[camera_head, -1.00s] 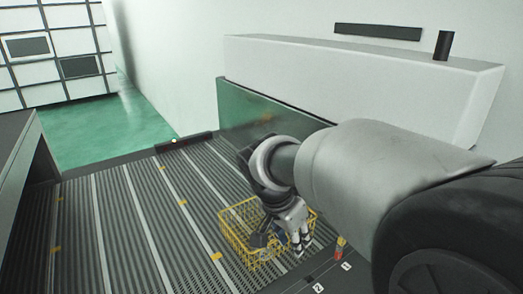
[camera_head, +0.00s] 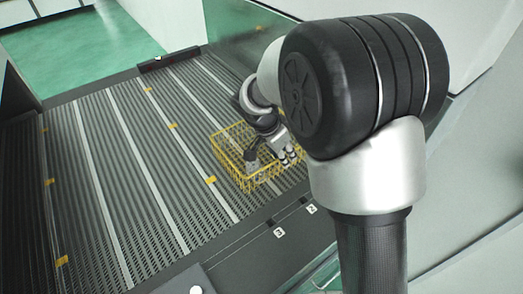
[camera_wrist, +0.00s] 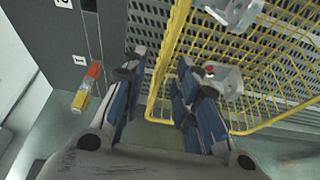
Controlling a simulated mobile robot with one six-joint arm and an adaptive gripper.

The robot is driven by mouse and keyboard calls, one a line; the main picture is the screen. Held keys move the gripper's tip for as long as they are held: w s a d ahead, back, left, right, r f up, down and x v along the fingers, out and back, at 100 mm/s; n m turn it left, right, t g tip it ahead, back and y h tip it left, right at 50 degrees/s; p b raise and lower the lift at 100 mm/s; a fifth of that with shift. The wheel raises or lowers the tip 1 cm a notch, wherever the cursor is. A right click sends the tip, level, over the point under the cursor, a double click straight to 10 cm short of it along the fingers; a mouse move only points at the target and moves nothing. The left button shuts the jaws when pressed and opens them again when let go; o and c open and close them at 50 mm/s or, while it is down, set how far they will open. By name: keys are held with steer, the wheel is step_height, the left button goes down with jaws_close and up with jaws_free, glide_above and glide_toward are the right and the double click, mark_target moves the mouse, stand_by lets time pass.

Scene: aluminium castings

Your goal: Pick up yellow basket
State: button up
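The yellow wire basket (camera_head: 238,177) sits on the ribbed grey conveyor surface near its front edge. In the wrist view the basket (camera_wrist: 262,127) fills the right side, with grey metal castings (camera_wrist: 229,80) inside. My gripper (camera_head: 288,158) is low over the basket's right side. In the wrist view my gripper (camera_wrist: 160,100) is open, with blue-padded fingers apart. One side wall of the basket passes through the gap between the fingers. I cannot tell whether either finger touches the wire. Part of the basket is hidden behind my gripper in the head view.
A red and yellow block-like piece (camera_wrist: 87,87) stands near the gripper's left finger. Number labels (camera_head: 279,232) mark the dark front edge. The ribbed surface (camera_head: 110,190) left of the basket is free apart from small yellow markers. A white wall stands behind.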

steer(key=x, duration=0.5)
steer(key=shift+s+a+f, duration=0.1)
steer(key=shift+a+f, duration=0.05)
steer(key=shift+f, duration=0.3)
jaws_close()
steer(key=shift+r, duration=0.1)
